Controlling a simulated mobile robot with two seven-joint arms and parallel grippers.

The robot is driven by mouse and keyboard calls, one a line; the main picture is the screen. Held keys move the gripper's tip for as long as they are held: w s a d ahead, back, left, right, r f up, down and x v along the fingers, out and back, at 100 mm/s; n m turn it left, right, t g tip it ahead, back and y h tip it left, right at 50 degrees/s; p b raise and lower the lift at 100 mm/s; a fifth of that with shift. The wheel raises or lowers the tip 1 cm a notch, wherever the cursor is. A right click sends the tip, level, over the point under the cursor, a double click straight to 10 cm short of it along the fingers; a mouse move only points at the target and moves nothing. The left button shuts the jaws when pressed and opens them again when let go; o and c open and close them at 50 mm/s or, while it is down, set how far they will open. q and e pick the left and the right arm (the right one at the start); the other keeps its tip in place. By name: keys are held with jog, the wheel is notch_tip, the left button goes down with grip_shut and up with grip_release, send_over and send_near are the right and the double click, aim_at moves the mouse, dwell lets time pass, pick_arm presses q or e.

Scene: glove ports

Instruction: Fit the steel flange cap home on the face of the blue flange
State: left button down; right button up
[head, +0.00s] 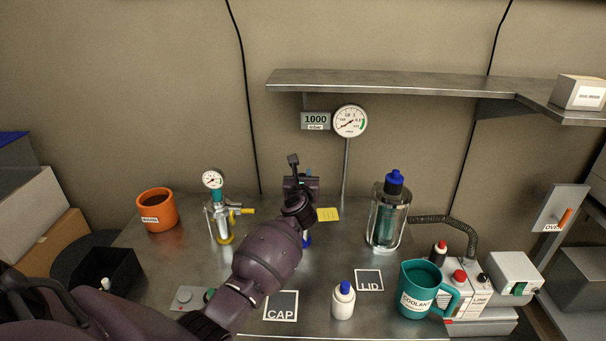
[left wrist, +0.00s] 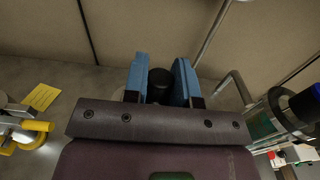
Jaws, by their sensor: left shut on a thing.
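My left gripper (head: 301,186) reaches over the middle of the bench in the head view, its arm coming in from the lower left. In the left wrist view its two blue fingers (left wrist: 160,66) stand either side of a dark round knob (left wrist: 160,88), which they grip. Pale metal edges show just outside the fingers, probably the steel flange cap, mostly hidden by the gripper body. The blue flange is not clearly seen; a small blue patch (head: 307,241) shows beside my wrist, and I cannot tell whether it is the flange. Contact between cap and flange cannot be seen. My right gripper is out of view.
The CAP mat (head: 281,306) and LID mat (head: 369,281) are bare. A gauge valve (head: 222,220) stands left, a glass vessel (head: 387,222) right. A white bottle (head: 343,302) and teal jug (head: 417,287) stand in front. A shelf (head: 400,84) overhangs the back.

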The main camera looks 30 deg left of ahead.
pick_arm(q)
jog(key=shift+f+b, duration=0.4)
jog(key=shift+f, duration=0.5)
jog(key=shift+f+b, duration=0.3)
jog(key=shift+f, duration=0.1)
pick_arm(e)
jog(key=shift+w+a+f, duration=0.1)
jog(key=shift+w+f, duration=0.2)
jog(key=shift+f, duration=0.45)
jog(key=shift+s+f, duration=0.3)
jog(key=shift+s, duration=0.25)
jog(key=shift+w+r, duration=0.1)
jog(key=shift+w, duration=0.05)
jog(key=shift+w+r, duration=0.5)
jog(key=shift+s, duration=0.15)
